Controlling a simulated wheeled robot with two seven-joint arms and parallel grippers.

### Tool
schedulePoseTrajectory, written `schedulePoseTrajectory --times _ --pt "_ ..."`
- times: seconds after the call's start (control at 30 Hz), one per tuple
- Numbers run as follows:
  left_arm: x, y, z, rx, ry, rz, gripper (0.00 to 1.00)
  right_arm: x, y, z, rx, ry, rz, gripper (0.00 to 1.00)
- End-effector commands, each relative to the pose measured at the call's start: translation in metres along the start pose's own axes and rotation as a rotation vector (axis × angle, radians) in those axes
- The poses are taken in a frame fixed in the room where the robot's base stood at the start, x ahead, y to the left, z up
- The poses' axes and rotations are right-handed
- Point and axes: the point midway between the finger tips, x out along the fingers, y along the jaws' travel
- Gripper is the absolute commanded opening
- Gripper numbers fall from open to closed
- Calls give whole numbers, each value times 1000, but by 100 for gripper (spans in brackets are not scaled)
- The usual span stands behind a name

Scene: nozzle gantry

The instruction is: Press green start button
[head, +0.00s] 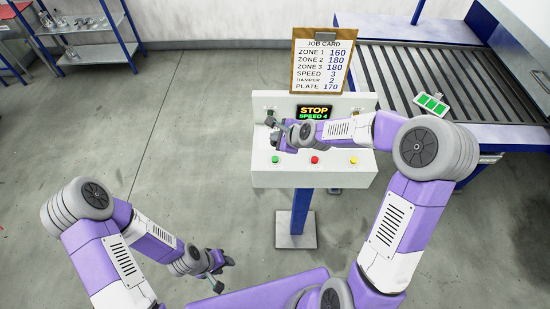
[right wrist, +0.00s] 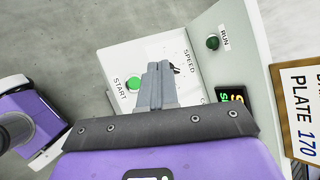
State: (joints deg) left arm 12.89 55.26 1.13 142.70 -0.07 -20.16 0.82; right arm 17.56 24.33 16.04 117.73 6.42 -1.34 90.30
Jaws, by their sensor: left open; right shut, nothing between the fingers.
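The green start button (head: 275,159) is at the left end of the lower row on the pale control box (head: 262,181). In the right wrist view the green button (right wrist: 133,84) sits beside the word START, left of the fingers. My right gripper (head: 273,131) is shut and empty, over the left part of the box. Its closed fingertips (right wrist: 158,68) point at the panel between START and SPEED; contact cannot be told. They partly hide a dark part by SPEED. My left gripper (head: 221,275) is open, low over the floor, away from the box.
A red button (head: 314,160) and a yellow button (head: 353,160) share the row. The display (head: 314,112) reads STOP, SPEED 4. A dark green RUN lamp (right wrist: 212,42) is above. The job card (head: 322,64) stands on top, listing speed 3. A roller conveyor (head: 440,75) is behind right.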

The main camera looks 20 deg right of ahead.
Motion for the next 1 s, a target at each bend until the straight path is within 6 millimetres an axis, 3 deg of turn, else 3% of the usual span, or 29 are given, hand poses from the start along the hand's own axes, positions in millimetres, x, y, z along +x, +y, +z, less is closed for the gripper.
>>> schedulePoseTrajectory --times 0.27,0.7,1.0 --pt "16 -6 -1 0 0 0 43 16 12 -12 -1 1 2 0" --pt "58 -22 -2 0 0 0 43 57 42 -42 0 0 1 0" --pt "63 -24 -3 0 0 0 43 61 45 -44 -2 0 1 0"
